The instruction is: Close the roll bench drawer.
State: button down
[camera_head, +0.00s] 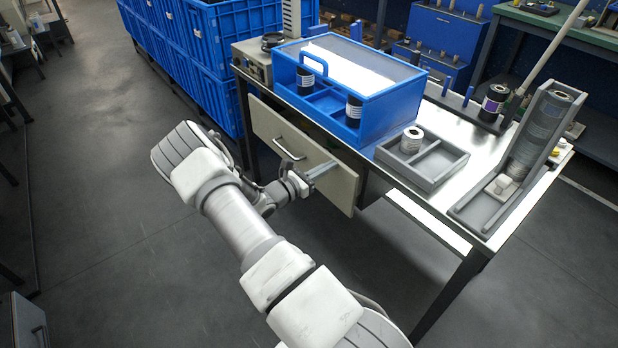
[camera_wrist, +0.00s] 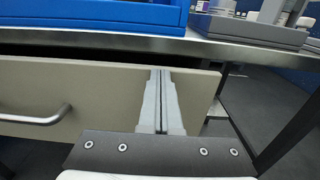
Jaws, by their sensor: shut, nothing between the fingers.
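The roll bench drawer has a beige front (camera_head: 268,128) with a metal bar handle (camera_head: 288,149), under the bench top. In the wrist view the drawer front (camera_wrist: 100,85) stands out from the bench edge, with a dark gap above it, and the handle (camera_wrist: 38,117) is at the left. My gripper (camera_head: 328,167) is shut and empty, at the right part of the drawer front, right of the handle. In the wrist view its closed fingers (camera_wrist: 161,80) reach to the front's upper right part. I cannot tell whether the fingertips touch the panel.
On the bench top (camera_head: 465,138) stand a blue bin (camera_head: 388,112) with rolls, a grey divided tray (camera_head: 440,165) and a grey roll rack (camera_head: 525,150). Blue crates (camera_head: 215,60) are stacked behind left. The floor (camera_head: 90,190) left of my arm is clear.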

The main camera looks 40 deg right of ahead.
aim_at(338, 160)
jog(key=d, duration=0.3)
jog(key=shift+d, duration=0.4)
jog(key=shift+d+r, duration=0.1)
jog(key=shift+d, duration=0.05)
jog(key=shift+d+r, duration=0.1)
jog(key=shift+w, duration=0.1)
jog(key=a+p, duration=0.2)
jog(key=a, duration=1.2)
jog(key=shift+s+a+f, duration=0.2)
jog(key=shift+s+a, duration=0.1)
jog(key=shift+a, duration=0.1)
jog(key=s+a+r+m+t+y, duration=0.2)
jog(key=s+a+r+m+y, duration=0.4)
jog(key=s+a+r, duration=0.3)
jog(key=s+a+r+m+t+y, duration=0.1)
jog(key=s+a+r+m+y, duration=0.6)
jog(key=r, duration=0.5)
jog(key=s+a+r+m+t+y, duration=0.2)
jog(key=s+a+r+m+y, duration=0.3)
jog(key=s+a+r, duration=0.35)
notch_tip(338, 160, up, 19)
jog(key=w+p, duration=0.1)
jog(key=p, duration=1.7)
